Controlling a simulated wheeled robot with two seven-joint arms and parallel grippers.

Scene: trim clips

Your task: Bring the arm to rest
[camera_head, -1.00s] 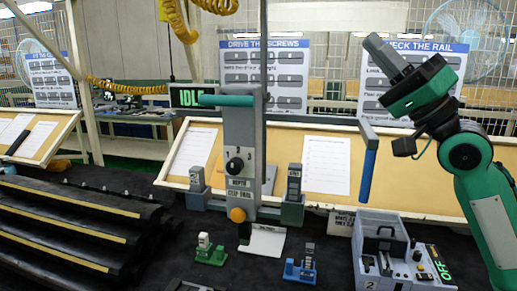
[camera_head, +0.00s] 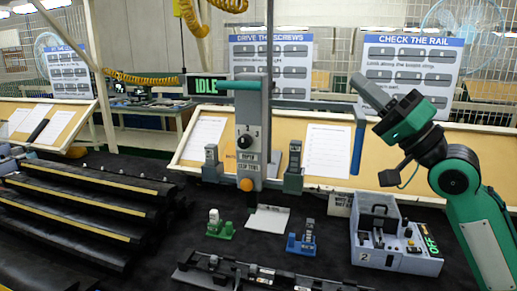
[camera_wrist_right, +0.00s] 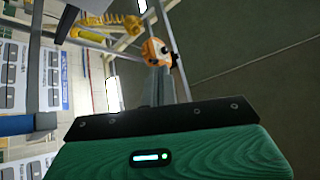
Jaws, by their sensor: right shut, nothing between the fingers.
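My right arm (camera_head: 465,190) is raised at the right side of the head view, above the bench. Its gripper (camera_head: 364,84) is shut and empty, pointing up and left in front of the wall posters. In the right wrist view the grey fingers (camera_wrist_right: 160,88) are together beyond the green palm, with nothing between them. The gripper touches nothing that I can make out. My left gripper is not in view.
A grey press (camera_head: 249,125) with a blue handle (camera_head: 357,140) stands mid-bench, left of my right gripper. A green clip holder (camera_head: 220,228), a blue one (camera_head: 302,240), a grey switch box (camera_head: 395,245) and a dark rail (camera_head: 260,275) lie in front. Black stepped racks (camera_head: 80,215) fill the left.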

